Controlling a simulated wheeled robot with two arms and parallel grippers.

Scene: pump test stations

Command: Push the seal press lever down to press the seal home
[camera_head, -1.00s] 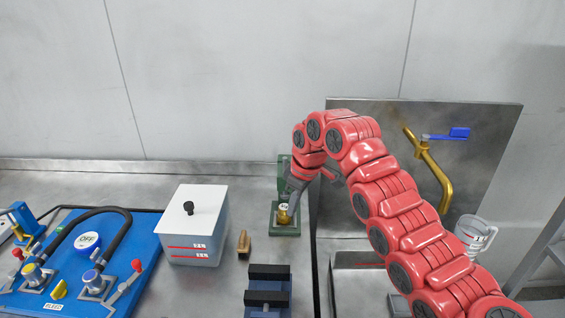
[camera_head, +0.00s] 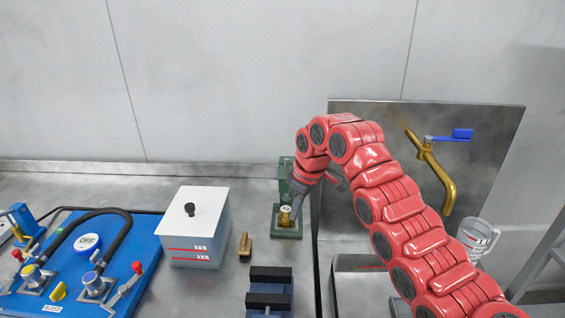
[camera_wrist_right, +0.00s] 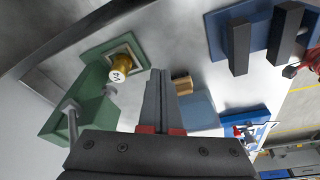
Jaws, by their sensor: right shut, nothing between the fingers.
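The green seal press (camera_head: 286,232) stands at the back of the bench, left of the sink edge. It also shows at the left in the right wrist view (camera_wrist_right: 84,121), with a brass part (camera_wrist_right: 122,74) on its base and a grey rod (camera_wrist_right: 72,119) on its column. The brass part shows in the head view too (camera_head: 285,216). My right gripper (camera_head: 296,209) is shut and empty, reaching down in front of the press. In the right wrist view its fingertips (camera_wrist_right: 158,76) are beside the brass part. I cannot tell whether they touch the lever. My left gripper is out of view.
A blue pump board (camera_head: 70,290) is at far left. A brass tap (camera_head: 437,178) hangs over the sink at right.

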